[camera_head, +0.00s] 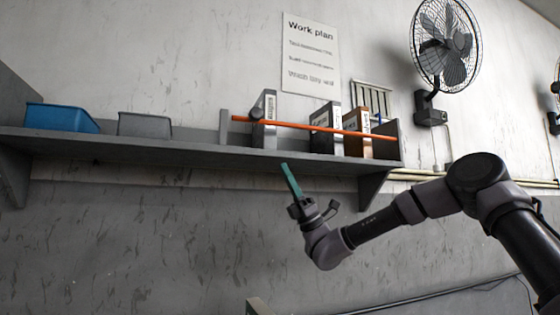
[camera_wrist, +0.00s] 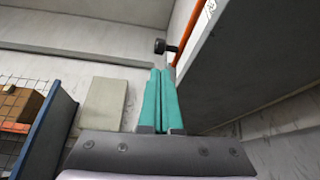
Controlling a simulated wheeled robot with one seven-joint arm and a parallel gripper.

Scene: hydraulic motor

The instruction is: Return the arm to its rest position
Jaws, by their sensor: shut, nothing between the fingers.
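My arm reaches in from the right in the head view, bent at the elbow, with its wrist below the wall shelf (camera_head: 200,146). My gripper (camera_head: 285,167) has teal fingers that point up and a little left, close to the shelf's front edge in the picture. In the wrist view my gripper (camera_wrist: 160,72) shows its two teal fingers side by side, shut with nothing between them. The exact gap between fingertips and shelf cannot be told.
The shelf holds a blue bin (camera_head: 62,118), a grey bin (camera_head: 144,125), several binders (camera_head: 325,128) and an orange bar (camera_head: 300,126). A fan (camera_head: 443,42) hangs on the wall at right. The wrist view shows a blue-edged rack (camera_wrist: 48,128) with boxes. Open room lies below the shelf at left.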

